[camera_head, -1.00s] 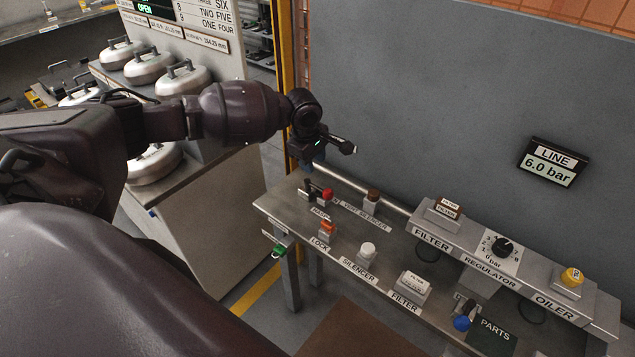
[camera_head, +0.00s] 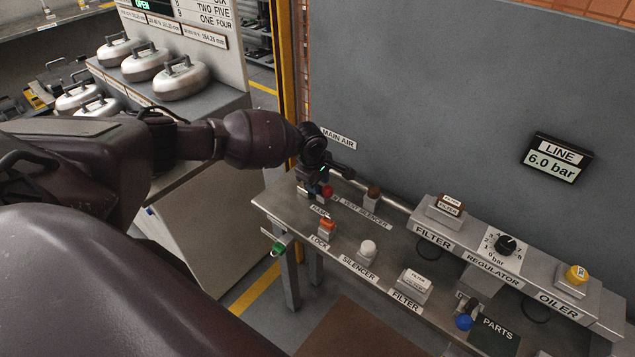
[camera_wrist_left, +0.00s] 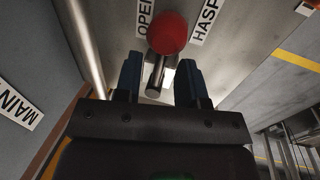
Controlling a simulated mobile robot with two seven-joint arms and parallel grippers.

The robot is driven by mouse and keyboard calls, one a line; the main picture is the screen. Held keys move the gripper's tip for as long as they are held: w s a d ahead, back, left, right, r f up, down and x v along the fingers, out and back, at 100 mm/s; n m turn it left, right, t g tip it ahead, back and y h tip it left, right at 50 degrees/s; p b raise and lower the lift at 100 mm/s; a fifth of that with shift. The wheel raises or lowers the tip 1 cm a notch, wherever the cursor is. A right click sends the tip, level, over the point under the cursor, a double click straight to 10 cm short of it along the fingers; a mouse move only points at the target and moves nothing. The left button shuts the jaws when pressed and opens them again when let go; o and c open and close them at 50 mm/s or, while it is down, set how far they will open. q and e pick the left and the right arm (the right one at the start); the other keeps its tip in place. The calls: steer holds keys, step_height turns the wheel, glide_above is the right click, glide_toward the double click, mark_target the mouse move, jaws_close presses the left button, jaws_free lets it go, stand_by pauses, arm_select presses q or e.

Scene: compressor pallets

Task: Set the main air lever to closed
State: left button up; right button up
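The main air lever has a red ball knob (camera_head: 327,191) and stands at the left end of the bench, partly hidden by my left gripper (camera_head: 316,187). In the left wrist view, the red knob (camera_wrist_left: 167,33) and its grey shaft lie ahead of my left gripper (camera_wrist_left: 160,65). Its two blue fingers are apart, on either side of the shaft's near end, and not visibly closed on it. An OPEN label (camera_wrist_left: 145,15) is beside the knob. The MAIN AIR sign (camera_head: 338,138) is on the wall behind. My right gripper is out of view.
A HASP label (camera_wrist_left: 205,22) is near the knob. An orange lock (camera_head: 327,227), a silencer (camera_head: 367,250) and the brown vent silencer (camera_head: 372,196) stand close by. A pipe runs along the wall. The LINE display (camera_head: 555,158) reads 6.0 bar. A grey wall stands behind the bench.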

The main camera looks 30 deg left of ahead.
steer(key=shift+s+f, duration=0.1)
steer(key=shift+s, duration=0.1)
arm_select(q)
steer(key=shift+c, duration=0.2)
jaws_close()
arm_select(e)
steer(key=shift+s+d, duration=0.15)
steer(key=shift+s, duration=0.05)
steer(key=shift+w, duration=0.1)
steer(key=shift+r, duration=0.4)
